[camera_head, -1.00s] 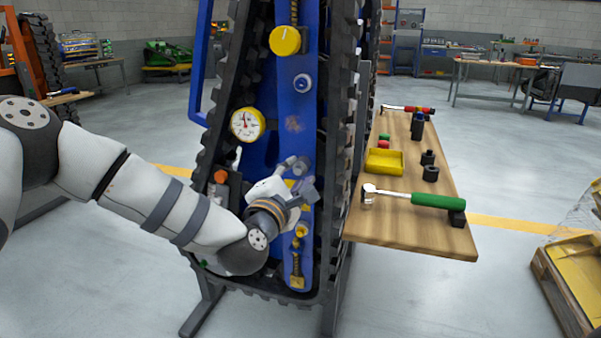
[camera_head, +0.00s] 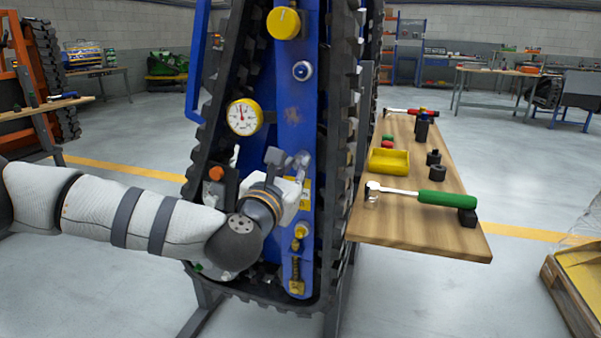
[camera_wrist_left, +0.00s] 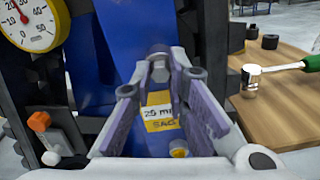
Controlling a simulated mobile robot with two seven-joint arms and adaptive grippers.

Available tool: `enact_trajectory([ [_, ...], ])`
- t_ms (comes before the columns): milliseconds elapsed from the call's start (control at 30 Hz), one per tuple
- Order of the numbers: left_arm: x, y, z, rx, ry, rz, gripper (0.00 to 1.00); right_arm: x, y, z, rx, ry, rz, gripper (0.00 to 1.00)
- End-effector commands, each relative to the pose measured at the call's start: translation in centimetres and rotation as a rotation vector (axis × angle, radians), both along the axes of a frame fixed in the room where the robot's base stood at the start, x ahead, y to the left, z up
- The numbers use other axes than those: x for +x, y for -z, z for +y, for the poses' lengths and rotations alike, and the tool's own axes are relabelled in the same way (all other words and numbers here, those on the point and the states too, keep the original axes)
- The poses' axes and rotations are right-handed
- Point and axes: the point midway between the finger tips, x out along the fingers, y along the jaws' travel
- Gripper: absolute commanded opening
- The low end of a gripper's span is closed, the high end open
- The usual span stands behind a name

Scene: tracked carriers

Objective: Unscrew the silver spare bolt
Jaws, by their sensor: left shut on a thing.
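The silver bolt (camera_wrist_left: 160,70) sits on the blue panel of the tracked carrier, above a yellow label (camera_wrist_left: 161,112) reading 25 mm. It also shows in the head view (camera_head: 304,160), partly hidden by my fingers. My left gripper (camera_head: 292,163) reaches in from the left at the panel. In the left wrist view, the purple-padded fingers (camera_wrist_left: 159,88) converge on the bolt's head and are shut on it. The bolt still stands at the panel; its thread is hidden. My right gripper is in neither current view.
A pressure gauge (camera_head: 243,117), a yellow knob (camera_head: 283,22) and an orange-capped part (camera_head: 216,173) are near the arm. Black track surrounds the panel. A wooden shelf (camera_head: 410,232) at right holds a green-handled ratchet (camera_head: 440,200), a yellow tray (camera_head: 388,161) and black sockets.

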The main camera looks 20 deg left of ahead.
Motion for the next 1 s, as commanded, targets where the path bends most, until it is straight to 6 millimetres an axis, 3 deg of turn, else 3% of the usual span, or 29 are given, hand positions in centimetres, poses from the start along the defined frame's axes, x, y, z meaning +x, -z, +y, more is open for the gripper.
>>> enact_trajectory([
  [167,0.0,0.4,0.0,-0.034,0.001,0.007,0.00,-0.4,0.4,0.0,0.000,-0.006,0.010,0.44],
  [300,0.1,1.9,0.1,-0.482,-0.003,0.029,0.00,-2.5,4.3,0.0,0.000,-0.004,0.078,0.44],
  [433,0.1,1.2,0.0,-0.790,-0.001,0.035,0.00,-3.4,6.1,0.0,0.000,-0.004,0.105,0.44],
  [600,0.0,0.1,0.0,-0.848,0.003,0.033,0.00,-3.2,5.8,0.0,0.000,-0.004,0.101,0.44],
  [767,0.0,0.4,-0.1,-0.895,0.002,0.036,0.00,-3.5,6.4,0.0,0.001,-0.004,0.109,0.44],
  [867,0.2,1.7,-0.1,-1.186,-0.001,0.051,0.00,-4.5,9.3,0.0,0.000,-0.004,0.146,0.44],
  [1000,0.2,1.4,-0.1,-1.588,0.001,0.062,0.00,-5.3,11.8,0.0,0.000,-0.004,0.179,0.44],
])
